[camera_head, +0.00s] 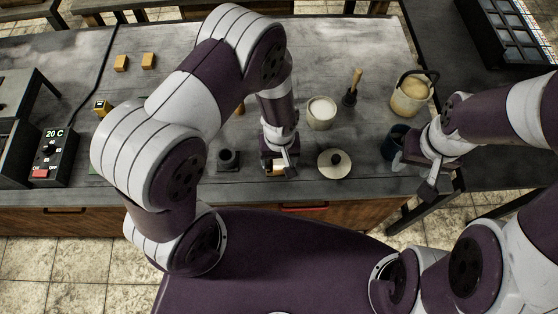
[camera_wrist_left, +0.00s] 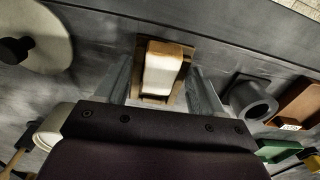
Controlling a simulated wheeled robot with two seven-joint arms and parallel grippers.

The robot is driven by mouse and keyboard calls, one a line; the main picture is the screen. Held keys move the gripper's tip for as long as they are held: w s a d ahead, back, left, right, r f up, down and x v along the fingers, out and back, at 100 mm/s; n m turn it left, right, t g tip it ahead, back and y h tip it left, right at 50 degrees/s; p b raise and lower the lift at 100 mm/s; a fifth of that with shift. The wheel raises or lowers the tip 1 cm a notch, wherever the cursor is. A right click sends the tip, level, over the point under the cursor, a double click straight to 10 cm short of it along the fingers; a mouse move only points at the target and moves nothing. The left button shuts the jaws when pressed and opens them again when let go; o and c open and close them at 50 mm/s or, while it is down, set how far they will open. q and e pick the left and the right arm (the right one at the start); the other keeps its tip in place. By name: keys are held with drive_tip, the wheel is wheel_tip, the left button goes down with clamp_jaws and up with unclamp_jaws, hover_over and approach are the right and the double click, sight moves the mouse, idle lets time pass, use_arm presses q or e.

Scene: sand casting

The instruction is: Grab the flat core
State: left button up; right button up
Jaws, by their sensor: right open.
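A pale block with a brown end, likely the flat core (camera_wrist_left: 160,72), rests on a small brown wooden holder (camera_wrist_left: 150,100) on the grey table in the left wrist view. My left gripper (camera_wrist_left: 161,92) is open, with one finger on each side of the block and a gap to it on both sides. In the head view my left gripper (camera_head: 281,160) points down near the table's front edge and mostly hides the core. My right gripper (camera_head: 428,178) is open and empty near the table's right front edge.
A round cream lid with a black knob (camera_head: 334,162) lies right of the left gripper. A dark cylinder (camera_head: 228,158) stands on its left. A white pot (camera_head: 321,112), a pestle-like tool (camera_head: 351,90), a bucket (camera_head: 411,92) and a dark blue cup (camera_head: 393,142) stand to the right.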

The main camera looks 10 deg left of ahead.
use_arm(q)
drive_tip(key=c, duration=1.1)
drive_tip(key=shift+r, duration=0.15)
